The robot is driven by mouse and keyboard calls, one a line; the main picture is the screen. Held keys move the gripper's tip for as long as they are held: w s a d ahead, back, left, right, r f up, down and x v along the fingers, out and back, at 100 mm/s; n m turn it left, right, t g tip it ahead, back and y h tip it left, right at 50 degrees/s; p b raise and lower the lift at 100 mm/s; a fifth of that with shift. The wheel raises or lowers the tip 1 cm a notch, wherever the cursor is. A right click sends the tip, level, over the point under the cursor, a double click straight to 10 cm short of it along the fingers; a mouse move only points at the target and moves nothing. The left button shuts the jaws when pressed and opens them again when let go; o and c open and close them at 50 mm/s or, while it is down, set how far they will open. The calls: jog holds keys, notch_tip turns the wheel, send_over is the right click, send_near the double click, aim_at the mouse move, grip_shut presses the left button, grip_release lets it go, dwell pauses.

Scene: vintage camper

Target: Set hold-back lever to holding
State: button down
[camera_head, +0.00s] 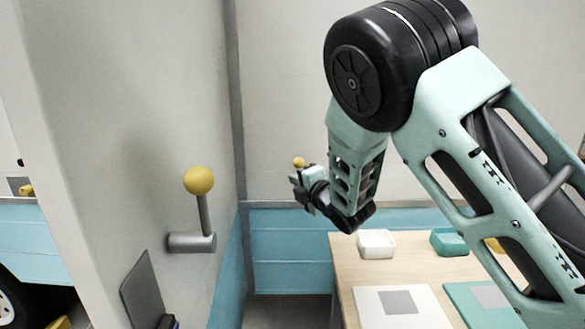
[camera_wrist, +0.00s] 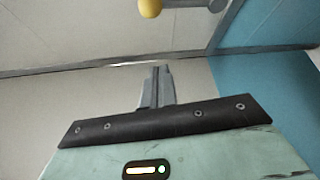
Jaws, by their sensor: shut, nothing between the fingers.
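A lever with a yellow ball knob (camera_head: 199,180) stands about upright on a grey horizontal cylinder mount (camera_head: 192,243) on the left wall. My gripper (camera_head: 296,180) is to the right of this lever, apart from it, with its fingers pointing left. In the wrist view my gripper (camera_wrist: 157,72) is shut and empty. A yellow knob (camera_wrist: 150,8) shows past the fingertips at the top edge, with grey metal (camera_wrist: 208,4) to its right, partly cut off. A second small yellow ball (camera_head: 299,161) shows just above my gripper; I cannot tell what it belongs to.
A wooden table (camera_head: 345,272) at the lower right holds a white tray (camera_head: 376,244), a teal tray (camera_head: 449,241) and flat boards. A dark grey plate (camera_head: 142,290) stands below the lever. Blue panelling (camera_head: 290,252) lines the lower back wall. Space between lever and gripper looks clear.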

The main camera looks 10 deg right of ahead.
jog(key=w+d+p, duration=0.1)
jog(key=w+p, duration=0.4)
jog(key=w, duration=0.4)
jog(key=shift+w+f, duration=0.15)
jog(key=shift+w, duration=0.05)
jog(key=shift+d, duration=0.1)
dwell(0.5)
jog(key=shift+d+m+b, duration=0.2)
jog(key=shift+m+b, duration=0.1)
jog(key=shift+b, duration=0.3)
